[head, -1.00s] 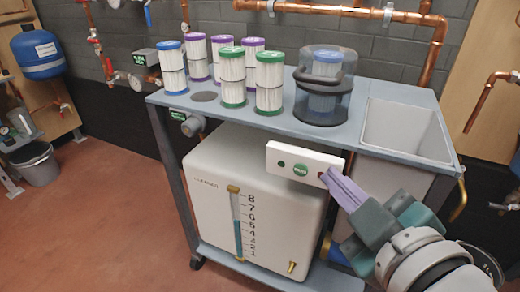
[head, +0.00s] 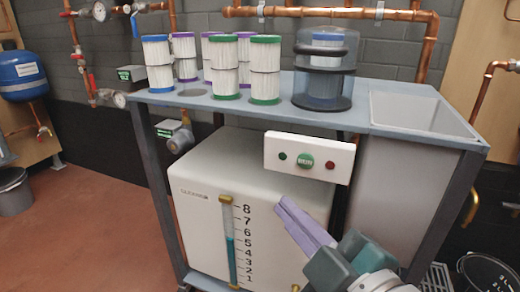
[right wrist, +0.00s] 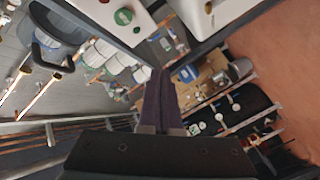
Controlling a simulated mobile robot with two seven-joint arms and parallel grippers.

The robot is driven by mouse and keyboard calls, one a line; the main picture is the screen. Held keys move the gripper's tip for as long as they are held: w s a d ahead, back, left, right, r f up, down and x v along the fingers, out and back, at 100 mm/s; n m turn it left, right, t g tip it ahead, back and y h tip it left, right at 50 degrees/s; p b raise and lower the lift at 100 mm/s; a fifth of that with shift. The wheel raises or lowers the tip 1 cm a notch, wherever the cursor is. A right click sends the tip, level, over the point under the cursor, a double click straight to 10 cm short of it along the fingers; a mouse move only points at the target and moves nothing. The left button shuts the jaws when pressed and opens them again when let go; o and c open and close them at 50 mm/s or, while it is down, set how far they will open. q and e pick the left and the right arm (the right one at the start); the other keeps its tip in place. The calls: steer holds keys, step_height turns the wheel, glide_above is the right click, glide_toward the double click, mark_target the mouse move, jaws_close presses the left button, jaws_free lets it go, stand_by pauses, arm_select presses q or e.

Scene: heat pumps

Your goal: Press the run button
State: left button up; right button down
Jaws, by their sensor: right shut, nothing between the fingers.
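The run button is a green round button (head: 305,161) in the middle of a white control panel (head: 272,152) on the front of the bench. A smaller dark green dot is to its left and a red dot to its right. In the right wrist view the green button (right wrist: 123,16) shows near the top. My right gripper (head: 282,203) is shut and empty, its purple fingers below the panel in the head view and apart from the button in the picture. The fingers also show in the right wrist view (right wrist: 160,75). My left gripper is not in view.
A white tank (head: 205,175) with a level gauge stands under the bench. Several filter cartridges (head: 265,70) and a clear-walled housing (head: 325,70) stand on top. A grey sink basin (head: 420,112) is at the right. Red floor (head: 70,215) is open at the left.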

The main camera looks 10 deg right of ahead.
mark_target(305, 162)
steer(key=w+d+b, duration=0.1)
steer(key=w+d, duration=0.3)
steer(key=w, duration=0.3)
steer(key=shift+d, duration=0.4)
stand_by(0.6)
stand_by(1.0)
steer(key=shift+w, duration=0.15)
steer(key=shift+w+d, duration=0.2)
steer(key=shift+w, duration=0.05)
stand_by(0.3)
